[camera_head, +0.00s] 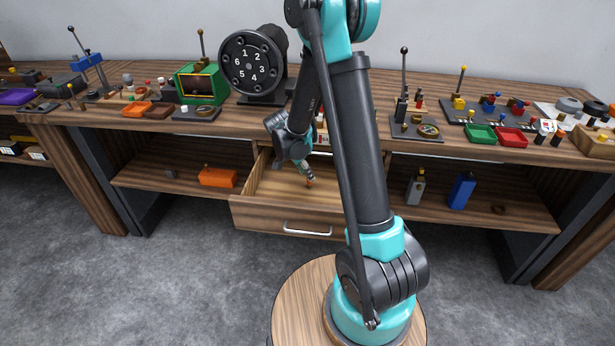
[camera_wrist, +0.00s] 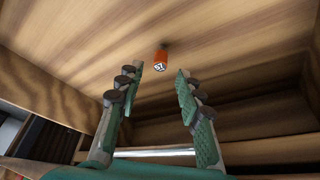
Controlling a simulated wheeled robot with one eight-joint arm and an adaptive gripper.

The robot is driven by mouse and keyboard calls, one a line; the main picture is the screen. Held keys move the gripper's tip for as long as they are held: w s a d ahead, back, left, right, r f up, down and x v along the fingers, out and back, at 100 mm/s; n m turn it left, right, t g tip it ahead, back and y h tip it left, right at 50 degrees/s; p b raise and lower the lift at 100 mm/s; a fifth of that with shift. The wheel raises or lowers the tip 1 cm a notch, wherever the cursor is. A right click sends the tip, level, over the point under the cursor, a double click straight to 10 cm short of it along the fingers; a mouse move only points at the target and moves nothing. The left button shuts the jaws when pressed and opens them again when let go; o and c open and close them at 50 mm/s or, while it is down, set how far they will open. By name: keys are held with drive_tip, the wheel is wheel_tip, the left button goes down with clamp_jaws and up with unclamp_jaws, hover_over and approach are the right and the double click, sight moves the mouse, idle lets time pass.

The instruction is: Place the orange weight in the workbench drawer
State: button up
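The workbench drawer (camera_head: 262,212) is pulled open below the middle of the bench top. A small orange weight (camera_wrist: 161,60) with a white label and dark marking rests on the drawer's wooden floor; it also shows as a small orange spot in the head view (camera_head: 309,183). My gripper (camera_wrist: 160,78) is inside the drawer space, its two green fingers apart with nothing between them. The weight appears beyond the fingertips, apart from them. In the head view my gripper (camera_head: 308,176) is small, close to the weight, and partly hidden by my arm.
An orange box (camera_head: 218,177) stands on the shelf left of the drawer. A grey bottle (camera_head: 416,187) and a blue bottle (camera_head: 461,191) stand on the shelf to the right. The bench top holds a numbered dial (camera_head: 253,62), a green-framed device (camera_head: 201,85) and several trays.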

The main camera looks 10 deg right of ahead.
drive_tip(key=v, duration=0.9)
drive_tip(key=s+d+n+y, duration=0.1)
drive_tip(key=s+d+n, duration=0.2)
drive_tip(key=s, duration=0.4)
drive_tip(key=s+d+n+t+y, duration=0.1)
drive_tip(key=s+d+n, duration=0.1)
drive_tip(key=s+n, duration=0.3)
drive_tip(key=s+d+n+t+y, duration=0.1)
drive_tip(key=s+d+n, duration=0.2)
drive_tip(key=s, duration=0.6)
drive_tip(key=shift+s+d+f+n+y, duration=0.1)
drive_tip(key=shift+s+d+n+y, duration=0.2)
drive_tip(key=shift+d+n+y, duration=0.1)
drive_tip(key=shift+s+f+n, duration=0.2)
drive_tip(key=shift+s+n, duration=0.2)
drive_tip(key=shift+s, duration=0.15)
drive_tip(key=shift+d, duration=0.1)
